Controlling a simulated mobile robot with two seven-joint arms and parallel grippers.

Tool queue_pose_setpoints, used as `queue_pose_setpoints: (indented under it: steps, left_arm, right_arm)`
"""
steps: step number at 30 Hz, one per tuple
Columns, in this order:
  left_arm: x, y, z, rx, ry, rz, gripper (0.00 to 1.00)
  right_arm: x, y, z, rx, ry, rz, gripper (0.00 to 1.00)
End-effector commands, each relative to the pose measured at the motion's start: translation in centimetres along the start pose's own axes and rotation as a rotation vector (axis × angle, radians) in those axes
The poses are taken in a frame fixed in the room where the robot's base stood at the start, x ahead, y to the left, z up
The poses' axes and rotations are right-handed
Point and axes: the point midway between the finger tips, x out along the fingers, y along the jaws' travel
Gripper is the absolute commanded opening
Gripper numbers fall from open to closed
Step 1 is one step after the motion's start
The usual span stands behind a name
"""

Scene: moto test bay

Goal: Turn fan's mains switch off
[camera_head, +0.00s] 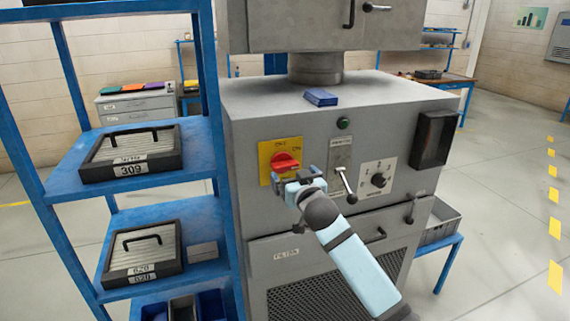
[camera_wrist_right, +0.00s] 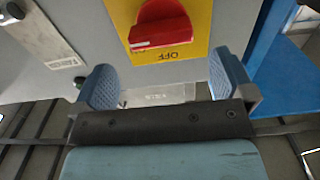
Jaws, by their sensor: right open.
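The fan's mains switch (camera_head: 285,161) is a red rotary knob on a yellow plate (camera_head: 265,153) on the front of a grey cabinet. The red knob (camera_wrist_right: 160,22) shows large at the top of the right wrist view, with the upside-down word OFF on its plate. I cannot tell which setting it points to. My right gripper (camera_head: 296,178) is just in front of and below the knob. My left gripper is not in view.
Right of the switch are a lever (camera_head: 346,186), a black dial (camera_head: 378,180) and a green button (camera_head: 344,123). A blue box (camera_head: 321,97) lies on the cabinet top. A blue shelf (camera_head: 62,184) with black cases stands close on the left. Open floor lies to the right.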

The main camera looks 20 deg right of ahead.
Motion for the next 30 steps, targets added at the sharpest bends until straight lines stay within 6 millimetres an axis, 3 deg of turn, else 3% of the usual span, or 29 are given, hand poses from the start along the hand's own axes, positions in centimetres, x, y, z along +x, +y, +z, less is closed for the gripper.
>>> queue_pose_setpoints:
  steps: [3, 10, 23, 28, 30]
  left_arm:
    - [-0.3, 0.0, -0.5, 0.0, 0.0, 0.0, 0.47]
    - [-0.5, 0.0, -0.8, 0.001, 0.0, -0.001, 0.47]
    - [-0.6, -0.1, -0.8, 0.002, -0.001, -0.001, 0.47]
    - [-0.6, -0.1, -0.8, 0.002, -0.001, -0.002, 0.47]
    - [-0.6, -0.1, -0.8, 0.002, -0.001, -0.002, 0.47]
  right_arm:
    - [2.6, 0.0, -0.2, 0.0, -0.002, 0.0, 1.0]
    - [5.8, -0.1, -0.1, 0.001, 0.0, -0.001, 1.0]
    - [6.8, -0.1, 0.1, 0.001, 0.0, -0.001, 1.0]
    - [6.7, -0.1, 0.1, 0.001, 0.0, -0.001, 0.61]
    - [6.7, -0.1, 0.1, 0.001, 0.0, -0.001, 0.56]
